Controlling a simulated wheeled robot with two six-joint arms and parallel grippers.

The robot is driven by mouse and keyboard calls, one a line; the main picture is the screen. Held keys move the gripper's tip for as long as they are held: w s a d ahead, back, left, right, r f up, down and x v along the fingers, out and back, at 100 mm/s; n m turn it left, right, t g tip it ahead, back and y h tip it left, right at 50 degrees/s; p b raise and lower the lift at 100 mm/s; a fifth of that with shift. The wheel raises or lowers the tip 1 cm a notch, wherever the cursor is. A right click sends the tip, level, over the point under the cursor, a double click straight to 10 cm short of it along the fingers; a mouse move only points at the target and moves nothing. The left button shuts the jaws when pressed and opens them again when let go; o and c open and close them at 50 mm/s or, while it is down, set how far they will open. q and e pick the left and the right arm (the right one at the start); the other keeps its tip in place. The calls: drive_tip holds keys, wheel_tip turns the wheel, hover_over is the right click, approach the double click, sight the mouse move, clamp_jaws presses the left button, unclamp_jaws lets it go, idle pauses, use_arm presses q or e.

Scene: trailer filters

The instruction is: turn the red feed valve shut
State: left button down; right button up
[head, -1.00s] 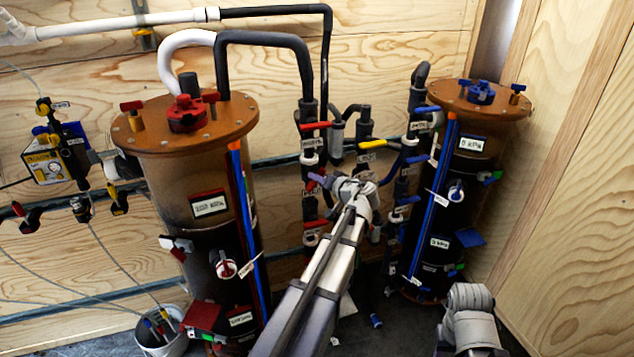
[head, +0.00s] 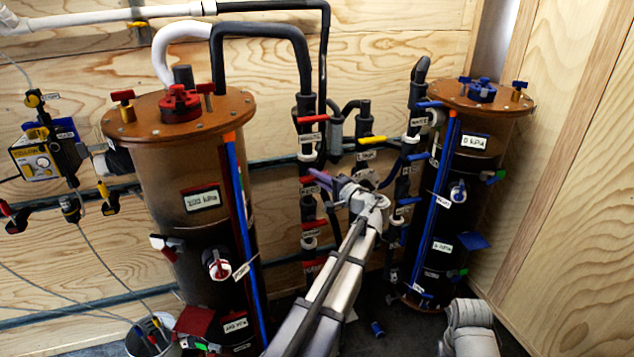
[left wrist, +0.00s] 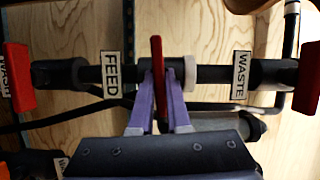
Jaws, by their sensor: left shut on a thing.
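The red feed valve handle (left wrist: 157,65) shows upright in the left wrist view, crossing a dark horizontal pipe just right of the white FEED label (left wrist: 111,73). The purple fingers of my left gripper (left wrist: 159,100) are shut on this handle, one on each side. In the head view my left gripper (head: 317,180) reaches the dark piping between the two tanks; the gripped handle is hard to make out there. My right arm (head: 468,325) shows only in part at the bottom right; its gripper is out of view.
Another red handle (head: 313,118) lies above the gripper, a red one (head: 314,223) below, and a yellow one (head: 371,140) to the right. The brown-topped left tank (head: 190,160) and right tank (head: 455,180) flank the piping. A WASTE label (left wrist: 241,74) is right of the handle.

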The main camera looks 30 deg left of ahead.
use_arm(q)
drive_tip(key=shift+f+m+b, duration=0.1)
drive_tip(key=shift+m+b, duration=0.2)
drive_tip(key=shift+m, duration=0.2)
drive_tip(key=c, duration=0.9)
unclamp_jaws()
drive_tip(key=v, duration=0.8)
drive_tip(key=shift+f, duration=0.1)
